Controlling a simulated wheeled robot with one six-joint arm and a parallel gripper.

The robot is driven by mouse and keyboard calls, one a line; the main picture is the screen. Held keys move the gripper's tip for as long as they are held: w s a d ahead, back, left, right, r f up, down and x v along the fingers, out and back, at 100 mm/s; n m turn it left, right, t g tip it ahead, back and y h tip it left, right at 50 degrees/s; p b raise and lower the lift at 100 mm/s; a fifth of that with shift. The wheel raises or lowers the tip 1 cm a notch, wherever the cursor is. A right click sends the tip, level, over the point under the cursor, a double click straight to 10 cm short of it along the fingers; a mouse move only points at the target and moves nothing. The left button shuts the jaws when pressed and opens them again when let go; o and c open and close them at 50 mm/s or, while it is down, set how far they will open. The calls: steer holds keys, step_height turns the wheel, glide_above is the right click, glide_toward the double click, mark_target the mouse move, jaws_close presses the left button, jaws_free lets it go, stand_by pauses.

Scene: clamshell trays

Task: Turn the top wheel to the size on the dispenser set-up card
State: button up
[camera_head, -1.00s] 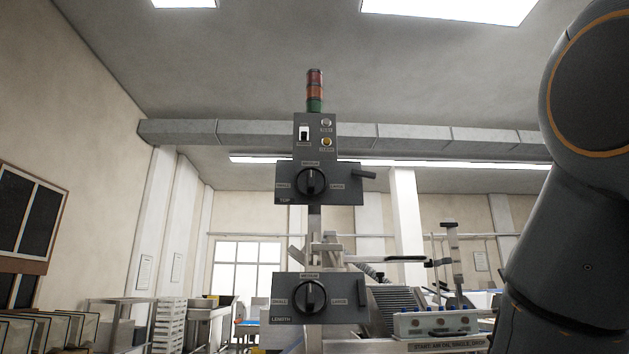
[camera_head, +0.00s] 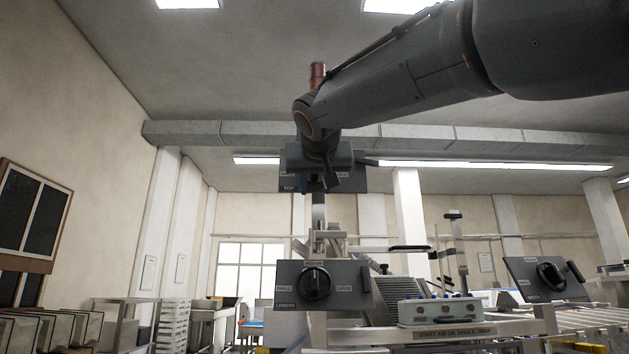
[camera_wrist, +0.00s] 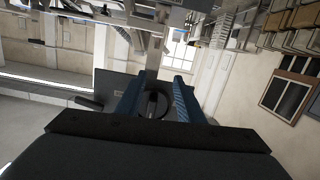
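The top wheel is a black round knob on a grey panel (camera_head: 350,183) marked TOP. In the head view my gripper (camera_head: 317,182) and wrist cover the knob and most of the panel. In the wrist view the picture is upside down; the knob (camera_wrist: 153,104) sits between my two blue fingers. The fingers are apart, with the knob in the space between them; I cannot tell whether they touch it. The wheel's present setting is hidden. I cannot make out a readable set-up card; small sheets (camera_head: 148,271) on the pillars are too small to read.
A similar LENGTH wheel (camera_head: 315,284) is on a panel lower on the same post. A side handle (camera_wrist: 89,103) sticks out beside the top panel.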

step_height(320, 180, up, 8)
steer(key=s+t, duration=0.1)
steer(key=s, duration=0.2)
steer(key=w+p, duration=0.3)
steer(key=w, duration=0.4)
steer(key=shift+w+f+m+p, duration=0.25)
steer(key=shift+w+m+p, duration=0.05)
steer(key=shift+w+m, duration=0.1)
jaws_close()
